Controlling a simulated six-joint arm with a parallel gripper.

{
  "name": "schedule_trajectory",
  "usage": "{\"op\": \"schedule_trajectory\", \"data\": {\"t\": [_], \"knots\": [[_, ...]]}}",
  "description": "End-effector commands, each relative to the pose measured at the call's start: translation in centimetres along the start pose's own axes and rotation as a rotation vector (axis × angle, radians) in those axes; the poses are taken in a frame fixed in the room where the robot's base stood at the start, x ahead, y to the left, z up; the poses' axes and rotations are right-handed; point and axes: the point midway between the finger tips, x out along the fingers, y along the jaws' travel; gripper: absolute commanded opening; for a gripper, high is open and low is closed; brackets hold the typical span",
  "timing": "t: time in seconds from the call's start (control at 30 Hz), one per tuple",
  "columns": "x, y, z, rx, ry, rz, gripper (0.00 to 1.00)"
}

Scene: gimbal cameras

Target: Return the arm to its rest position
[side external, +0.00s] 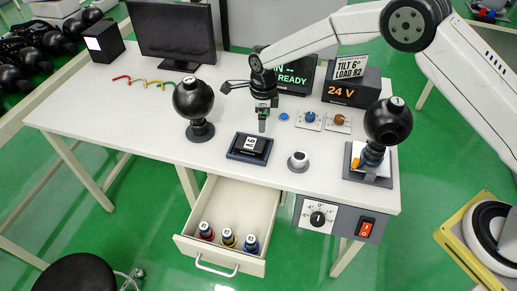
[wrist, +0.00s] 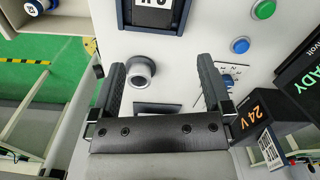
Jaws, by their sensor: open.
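My gripper (side external: 263,118) hangs over the middle of the white table (side external: 140,105), pointing down, behind the dark tray. In the wrist view its two dark fingers (wrist: 161,82) stand wide apart with nothing between them but the table and a silver knob below. My arm reaches in from the right, raised above the table. No rest position is marked in either view.
A black ball camera (side external: 193,98) stands left of my gripper, another (side external: 388,121) at right on a platform. A dark tray (side external: 249,147), silver knob (side external: 298,160), 24 V box (side external: 352,88) and monitor (side external: 172,32) are around. The drawer (side external: 228,215) is open, holding three bottles.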

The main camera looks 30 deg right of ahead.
Motion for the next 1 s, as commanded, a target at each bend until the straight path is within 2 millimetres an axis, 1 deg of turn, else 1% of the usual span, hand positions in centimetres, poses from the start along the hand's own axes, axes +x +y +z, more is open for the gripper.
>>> {"op": "schedule_trajectory", "data": {"t": [0.03, 0.2, 0.37, 0.57, 0.87, 1.0], "knots": [[-0.8, 0.0, -0.8, -0.055, -0.004, -0.005, 1.00], [-2.9, 0.2, -3.3, -0.271, -0.015, -0.023, 1.00], [-4.8, 0.8, -5.9, -0.476, -0.022, -0.045, 1.00], [-6.8, 2.0, -9.2, -0.734, -0.022, -0.073, 1.00], [-9.3, 4.8, -14.4, -1.118, -0.006, -0.118, 1.00], [-10.2, 6.4, -16.9, -1.297, 0.008, -0.138, 1.00]]}}
